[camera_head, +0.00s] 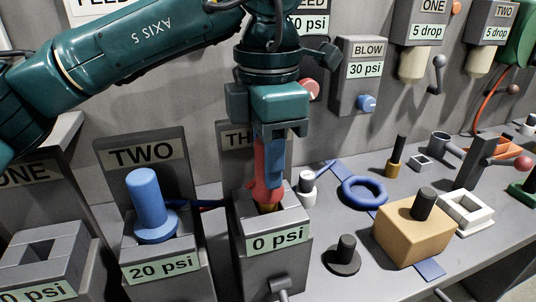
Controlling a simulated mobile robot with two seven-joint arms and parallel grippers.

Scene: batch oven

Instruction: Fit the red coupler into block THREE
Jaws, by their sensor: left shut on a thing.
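The red coupler (259,191) is upright in my left gripper (270,158), which is shut on it and points straight down. Block THREE (272,262), with a 0 psi label on its front, is directly below. The coupler's lower end, with a brass-coloured part, is at the opening in the block's top. I cannot tell how far it is inside the opening. The gripper partly hides the THREE sign (235,138) on the plate behind. My right gripper is not in view.
Block TWO (160,270) on the left holds a blue coupler (146,200). Block ONE (40,260) has an empty square opening. On the bench to the right are a blue ring (364,182), a tan block (408,240) and a dark knobbed disc (342,262).

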